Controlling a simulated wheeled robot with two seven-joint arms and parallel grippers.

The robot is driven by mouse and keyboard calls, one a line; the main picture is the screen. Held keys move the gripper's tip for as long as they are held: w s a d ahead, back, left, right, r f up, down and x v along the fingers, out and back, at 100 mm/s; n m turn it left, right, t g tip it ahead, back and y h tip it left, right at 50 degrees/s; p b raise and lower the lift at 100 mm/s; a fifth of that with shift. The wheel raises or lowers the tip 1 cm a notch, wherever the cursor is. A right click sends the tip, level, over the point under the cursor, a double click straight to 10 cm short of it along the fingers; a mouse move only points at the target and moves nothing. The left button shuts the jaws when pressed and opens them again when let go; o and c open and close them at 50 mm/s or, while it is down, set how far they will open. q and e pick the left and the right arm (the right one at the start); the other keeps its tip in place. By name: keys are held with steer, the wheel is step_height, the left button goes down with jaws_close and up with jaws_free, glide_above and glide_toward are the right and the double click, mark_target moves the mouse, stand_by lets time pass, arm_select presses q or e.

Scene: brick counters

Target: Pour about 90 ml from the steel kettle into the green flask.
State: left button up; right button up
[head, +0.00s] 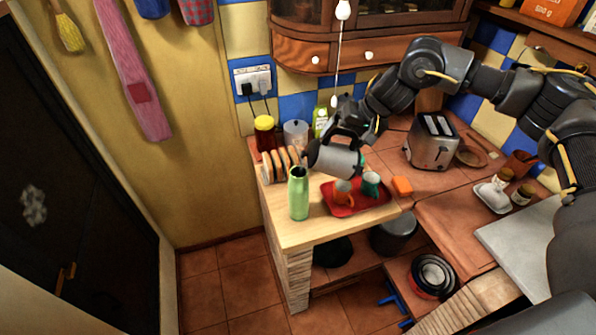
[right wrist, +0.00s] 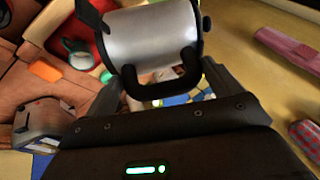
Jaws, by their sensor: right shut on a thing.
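The steel kettle (head: 334,160) is held in the air by my right gripper (head: 351,134), with its spout side toward the left, above and a little right of the green flask. In the right wrist view the kettle (right wrist: 155,45) fills the top, its black handle between the fingers of my right gripper (right wrist: 163,85). The green flask (head: 299,194) stands upright on the light wooden counter end, its dark open mouth showing. The kettle looks tilted toward the flask. I cannot see any stream of liquid. My left gripper is not in view.
An orange block (head: 402,186) and a toaster (head: 432,143) are farther right.

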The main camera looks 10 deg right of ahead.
steer(key=shift+w+a+r+h+p, duration=0.15)
steer(key=shift+a+r+h+p, duration=0.3)
steer(key=shift+a+r, duration=0.1)
stand_by(0.7)
steer(key=shift+a, duration=0.15)
